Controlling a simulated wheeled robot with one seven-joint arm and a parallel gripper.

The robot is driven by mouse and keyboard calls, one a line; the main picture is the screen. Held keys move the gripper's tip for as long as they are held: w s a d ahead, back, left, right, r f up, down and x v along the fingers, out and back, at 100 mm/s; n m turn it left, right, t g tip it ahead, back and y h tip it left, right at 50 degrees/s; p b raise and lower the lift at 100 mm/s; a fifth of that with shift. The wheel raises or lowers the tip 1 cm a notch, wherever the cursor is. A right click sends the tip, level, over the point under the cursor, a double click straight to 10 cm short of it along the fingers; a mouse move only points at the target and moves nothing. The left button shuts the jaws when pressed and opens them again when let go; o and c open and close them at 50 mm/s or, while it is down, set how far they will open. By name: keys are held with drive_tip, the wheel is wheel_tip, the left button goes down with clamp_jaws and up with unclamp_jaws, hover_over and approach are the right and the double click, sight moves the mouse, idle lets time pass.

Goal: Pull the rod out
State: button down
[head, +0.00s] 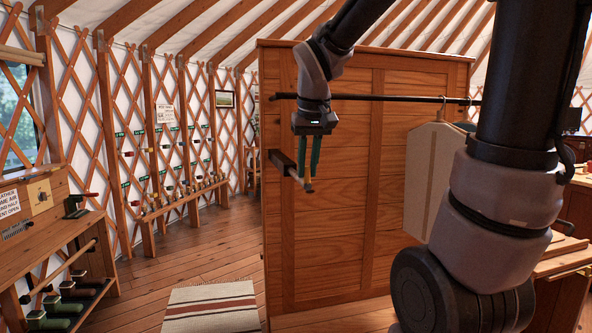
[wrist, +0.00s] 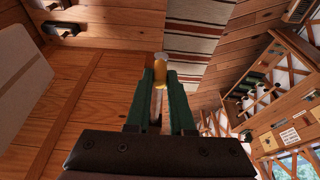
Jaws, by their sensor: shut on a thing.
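A short rod with a dark housing (head: 284,163) sits at the left edge of the tall wooden cabinet panel (head: 345,200). In the wrist view the rod shows a yellow body (wrist: 160,80) and a pale, silvery end between the fingertips. My gripper (head: 309,178) points down in front of the panel's left part, its green fingers shut on the rod. It also shows in the wrist view (wrist: 160,85). The fingers hide part of the rod, and I cannot tell how far it stands out of its housing.
A workbench (head: 45,225) stands at left. A striped rug (head: 212,306) lies on the open floor left of the cabinet.

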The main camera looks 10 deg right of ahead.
drive_tip(key=shift+s, duration=0.35)
drive_tip(key=shift+s, duration=1.9)
drive_tip(key=shift+s, duration=2)
drive_tip(key=shift+s, duration=1.1)
